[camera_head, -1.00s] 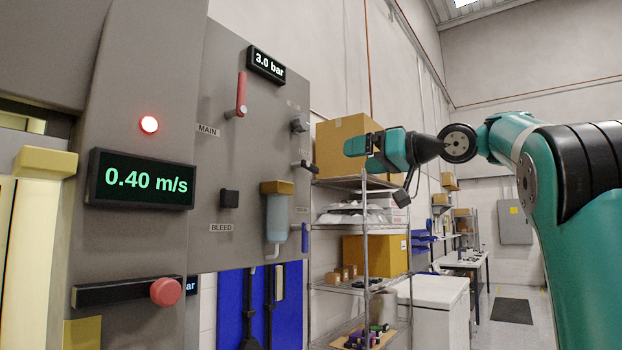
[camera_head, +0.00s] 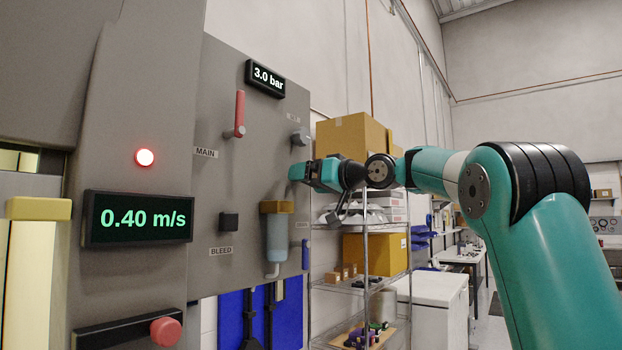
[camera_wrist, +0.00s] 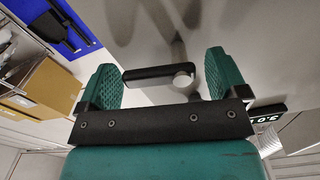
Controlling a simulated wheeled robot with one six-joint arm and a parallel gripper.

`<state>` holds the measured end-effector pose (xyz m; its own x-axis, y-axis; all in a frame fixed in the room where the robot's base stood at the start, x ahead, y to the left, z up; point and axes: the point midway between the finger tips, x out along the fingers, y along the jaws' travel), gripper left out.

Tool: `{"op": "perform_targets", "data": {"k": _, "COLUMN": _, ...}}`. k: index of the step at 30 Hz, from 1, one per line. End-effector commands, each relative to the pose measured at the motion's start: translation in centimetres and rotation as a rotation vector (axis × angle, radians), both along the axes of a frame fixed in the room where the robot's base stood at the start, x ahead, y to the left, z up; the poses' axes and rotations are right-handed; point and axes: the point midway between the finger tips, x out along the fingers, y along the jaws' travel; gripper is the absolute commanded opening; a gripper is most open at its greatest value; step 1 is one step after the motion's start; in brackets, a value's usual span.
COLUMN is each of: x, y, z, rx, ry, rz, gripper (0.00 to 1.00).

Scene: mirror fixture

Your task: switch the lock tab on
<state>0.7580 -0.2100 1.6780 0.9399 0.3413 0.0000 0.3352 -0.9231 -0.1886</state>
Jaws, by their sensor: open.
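In the wrist view the lock tab, a black bar on a round grey pivot (camera_wrist: 158,77), sticks out from the grey panel (camera_head: 215,100). It lies between the two green fingers of my gripper (camera_wrist: 160,78), with a gap showing on each side. My gripper is open and holds nothing. I cannot read a label for the tab.
A wire shelf (camera_head: 365,283) with boxes stands behind my gripper.

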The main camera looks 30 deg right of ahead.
Motion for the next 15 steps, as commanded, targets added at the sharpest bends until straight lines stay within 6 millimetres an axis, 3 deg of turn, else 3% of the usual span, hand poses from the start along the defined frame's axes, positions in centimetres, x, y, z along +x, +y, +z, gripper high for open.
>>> {"op": "perform_targets", "data": {"k": 2, "x": -0.02, "y": -0.02, "z": 0.00, "rx": 0.000, "ry": 0.000, "rz": 0.000, "gripper": 0.87}}
{"op": "perform_targets", "data": {"k": 8, "x": -0.05, "y": -0.04, "z": 0.01, "rx": 0.000, "ry": 0.000, "rz": -0.001, "gripper": 0.42}}
{"op": "perform_targets", "data": {"k": 15, "x": -0.05, "y": -0.01, "z": -0.15, "rx": -0.120, "ry": -0.044, "rz": -0.001, "gripper": 0.42}}
